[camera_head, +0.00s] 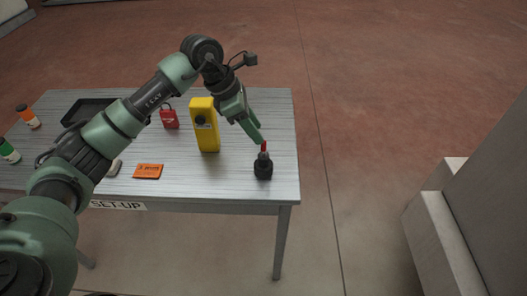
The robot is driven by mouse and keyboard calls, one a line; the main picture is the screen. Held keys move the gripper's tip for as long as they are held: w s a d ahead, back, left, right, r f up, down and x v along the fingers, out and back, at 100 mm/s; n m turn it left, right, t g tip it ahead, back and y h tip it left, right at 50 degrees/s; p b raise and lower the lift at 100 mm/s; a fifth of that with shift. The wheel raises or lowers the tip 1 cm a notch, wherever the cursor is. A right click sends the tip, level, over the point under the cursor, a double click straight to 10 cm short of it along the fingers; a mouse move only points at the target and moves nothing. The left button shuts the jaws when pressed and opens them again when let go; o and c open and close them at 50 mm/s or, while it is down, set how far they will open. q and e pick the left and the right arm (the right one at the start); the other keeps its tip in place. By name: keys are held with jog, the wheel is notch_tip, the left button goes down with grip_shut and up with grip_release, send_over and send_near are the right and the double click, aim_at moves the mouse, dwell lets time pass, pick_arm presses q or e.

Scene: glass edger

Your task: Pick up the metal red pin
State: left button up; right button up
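The red pin (264,146) stands upright in a small black holder (263,168) near the front right corner of the table. My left gripper (259,141) comes in from the upper left, with its green fingertips right at the top of the pin. I cannot tell whether the fingers touch the pin, or whether they are open or shut. The pin's lower part is hidden in the holder. My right gripper is not in view.
A yellow box-shaped device (207,130) stands left of the pin on the grey table (225,180). A red padlock (169,117), an orange tag (148,171), a black tray (82,108) and bottles (27,116) lie further left. A grey block structure (440,215) stands at right.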

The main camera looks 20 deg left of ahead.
aim_at(264, 151)
pick_arm(q)
jog(key=shift+y, duration=0.3)
jog(key=p+x, duration=0.3)
jog(key=x, duration=0.3)
jog(key=shift+w+f+p, duration=0.2)
jog(key=shift+f+p, duration=0.1)
jog(key=shift+f, duration=0.4)
jog(key=shift+w, duration=0.1)
grip_shut()
